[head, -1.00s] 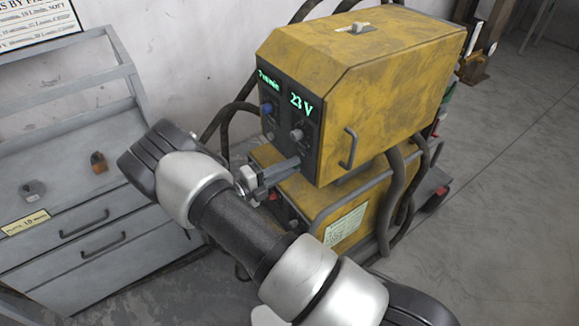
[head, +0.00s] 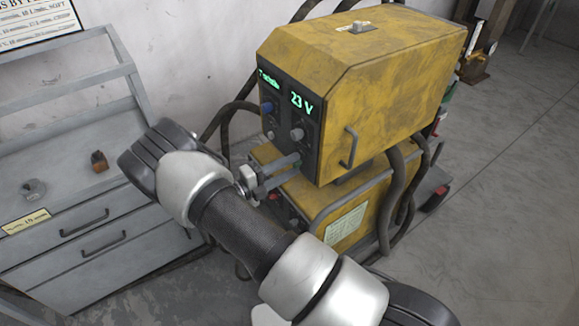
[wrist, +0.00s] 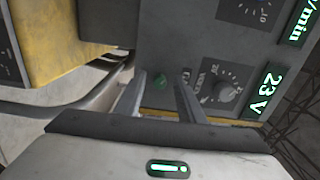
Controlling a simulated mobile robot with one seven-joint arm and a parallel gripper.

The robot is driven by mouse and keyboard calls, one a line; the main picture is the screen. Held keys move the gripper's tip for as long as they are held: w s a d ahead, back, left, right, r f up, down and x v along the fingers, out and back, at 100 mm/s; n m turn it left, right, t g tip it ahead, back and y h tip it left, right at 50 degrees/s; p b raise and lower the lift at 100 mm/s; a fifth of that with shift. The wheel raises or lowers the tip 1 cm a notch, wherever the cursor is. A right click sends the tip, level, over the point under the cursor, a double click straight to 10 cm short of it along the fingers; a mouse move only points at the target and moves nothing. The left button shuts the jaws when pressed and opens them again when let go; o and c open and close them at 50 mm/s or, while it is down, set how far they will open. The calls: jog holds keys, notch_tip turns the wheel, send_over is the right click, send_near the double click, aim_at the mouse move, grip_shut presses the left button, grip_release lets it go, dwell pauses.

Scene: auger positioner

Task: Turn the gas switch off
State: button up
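The yellow machine (head: 365,85) has a dark front panel (head: 307,135) with a green "23 V" readout. In the wrist view, a small green switch (wrist: 160,82) sits on the panel near the voltage knob (wrist: 226,92); I take it for the gas switch. Its exact position is too small to read. In the head view I cannot make it out. My gripper (head: 288,168) is in front of the lower panel. In the wrist view its two fingers (wrist: 160,95) are apart, one on each side of the green switch, with nothing held. I cannot tell whether they touch the panel.
A blue knob (head: 267,107) and a grey knob (head: 297,134) stick out above my gripper. A handle (head: 348,148) and thick hoses (head: 397,190) are on the machine's side. A grey drawer cabinet (head: 75,205) stands left. Open floor (head: 500,200) lies right.

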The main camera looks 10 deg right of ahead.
jog(key=b+v, duration=0.2)
jog(key=v, duration=1.5)
jog(key=shift+s+a, duration=0.1)
jog(key=shift+a, duration=0.05)
jog(key=s+d+r+m+g+y+p, duration=0.1)
jog(key=s+d+r+m+g+y, duration=0.3)
jog(key=d+r+m, duration=0.45)
jog(key=s+d+r+m+g+y+p, duration=0.1)
jog(key=s+d+r+m+g+y, duration=0.3)
jog(key=r+m, duration=0.7)
jog(key=s+d+r+m+t+y+p, duration=0.2)
jog(key=s+r+m+t+y, duration=0.4)
jog(key=m, duration=1.5)
jog(key=s+d+r+y, duration=0.1)
jog(key=s+r+y, duration=0.1)
jog(key=s+r, duration=0.3)
jog(key=shift+s+d+r+t+y+p, duration=0.2)
jog(key=shift+s+d+t+y+p, duration=0.15)
jog(key=shift+s, duration=0.5)
